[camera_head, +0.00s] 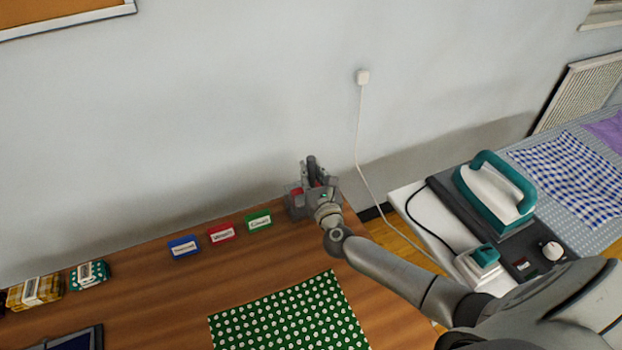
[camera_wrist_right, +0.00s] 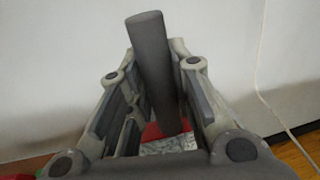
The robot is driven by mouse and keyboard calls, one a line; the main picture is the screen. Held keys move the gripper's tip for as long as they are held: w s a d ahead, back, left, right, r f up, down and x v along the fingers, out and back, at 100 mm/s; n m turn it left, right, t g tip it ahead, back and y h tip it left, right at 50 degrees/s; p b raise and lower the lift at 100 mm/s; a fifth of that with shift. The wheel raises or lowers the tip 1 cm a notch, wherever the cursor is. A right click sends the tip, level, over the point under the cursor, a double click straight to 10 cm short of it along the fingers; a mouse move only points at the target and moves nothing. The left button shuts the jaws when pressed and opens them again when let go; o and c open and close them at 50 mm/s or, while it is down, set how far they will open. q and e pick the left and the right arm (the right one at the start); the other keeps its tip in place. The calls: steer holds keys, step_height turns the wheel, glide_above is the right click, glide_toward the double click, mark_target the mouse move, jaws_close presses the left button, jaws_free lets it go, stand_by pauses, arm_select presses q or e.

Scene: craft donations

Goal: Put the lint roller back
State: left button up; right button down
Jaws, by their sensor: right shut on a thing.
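The lint roller's dark grey handle (camera_wrist_right: 152,65) stands nearly upright between the fingers of my right gripper (camera_wrist_right: 155,100) in the wrist view. In the head view, the handle (camera_head: 311,166) sticks up above my right gripper (camera_head: 312,190), which is shut on it at the table's back right corner, near the wall. A red part (camera_wrist_right: 155,131) and a pale speckled surface (camera_wrist_right: 165,147) show below the handle between the fingers. The roller's lower end is mostly hidden, so I cannot tell whether it rests on anything. My left gripper is not in view.
Blue (camera_head: 184,247), red (camera_head: 221,233) and green (camera_head: 258,220) labelled blocks line the back of the wooden table (camera_head: 150,290). A green dotted cloth (camera_head: 290,318) lies in front. At right, an iron (camera_head: 495,190) stands on its board; a white cord (camera_head: 360,140) hangs along the wall.

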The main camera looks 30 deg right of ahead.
steer(key=shift+f, duration=0.8)
steer(key=shift+f+b, duration=0.4)
steer(key=shift+b, duration=0.05)
steer(key=c, duration=1.3)
jaws_free()
steer(key=shift+r, duration=0.15)
